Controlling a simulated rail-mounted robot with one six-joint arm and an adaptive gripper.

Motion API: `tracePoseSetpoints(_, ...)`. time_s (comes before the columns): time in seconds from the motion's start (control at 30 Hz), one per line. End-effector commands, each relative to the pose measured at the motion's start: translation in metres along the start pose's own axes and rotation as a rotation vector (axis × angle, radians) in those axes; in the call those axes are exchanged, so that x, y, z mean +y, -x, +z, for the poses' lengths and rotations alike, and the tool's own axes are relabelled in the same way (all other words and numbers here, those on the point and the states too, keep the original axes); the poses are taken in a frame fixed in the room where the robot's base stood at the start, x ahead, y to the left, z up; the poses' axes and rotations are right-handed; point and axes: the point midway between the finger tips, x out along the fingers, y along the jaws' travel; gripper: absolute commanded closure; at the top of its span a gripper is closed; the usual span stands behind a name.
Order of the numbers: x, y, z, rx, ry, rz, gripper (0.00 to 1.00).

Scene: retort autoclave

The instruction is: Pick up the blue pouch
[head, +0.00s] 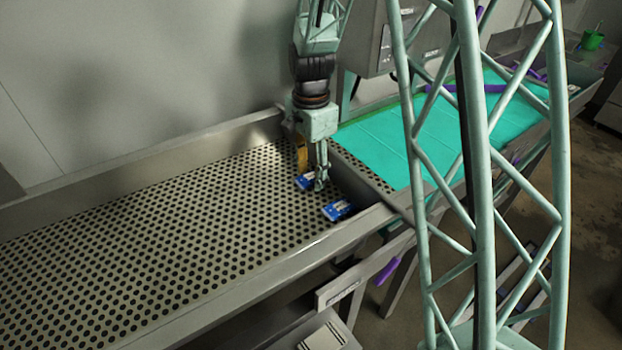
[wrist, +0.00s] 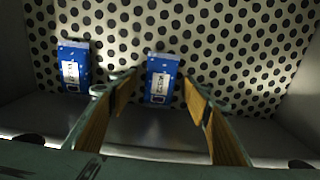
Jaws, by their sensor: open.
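Two blue pouches with white labels lie flat on the perforated tray. One pouch (head: 305,181) is right by my gripper (head: 320,178) in the head view, partly hidden by a finger. The other pouch (head: 337,210) lies nearer the tray's front wall, apart from the gripper. In the wrist view one pouch (wrist: 161,79) shows between the open fingers of my gripper (wrist: 158,84), and the other pouch (wrist: 74,66) lies to the left, outside them. The gripper points down and holds nothing. I cannot tell whether the fingertips are beside the pouch or still above it.
The perforated metal tray (head: 150,230) has raised walls, and its left part is clear. A metal end wall (head: 358,182) stands close to both pouches. A turquoise belt (head: 390,140) lies beyond it to the right. A metal box (head: 400,40) stands behind.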

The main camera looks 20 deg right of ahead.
Motion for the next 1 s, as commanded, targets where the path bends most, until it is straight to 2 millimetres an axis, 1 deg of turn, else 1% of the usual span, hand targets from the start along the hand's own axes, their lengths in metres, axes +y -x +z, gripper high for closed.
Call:
tracePoseSetpoints(0.03,0.0,0.0,0.0,0.0,0.0,0.0,0.57)
tracePoseSetpoints(0.3,0.0,0.0,0.0,0.0,0.0,0.0,0.82)
tracePoseSetpoints(0.77,0.0,0.002,0.001,0.0,0.0,-0.001,0.83)
tracePoseSetpoints(0.93,-0.001,0.008,0.004,0.001,0.001,-0.002,0.83)
tracePoseSetpoints(1.0,-0.001,0.014,0.004,0.001,0.0,-0.002,0.83)
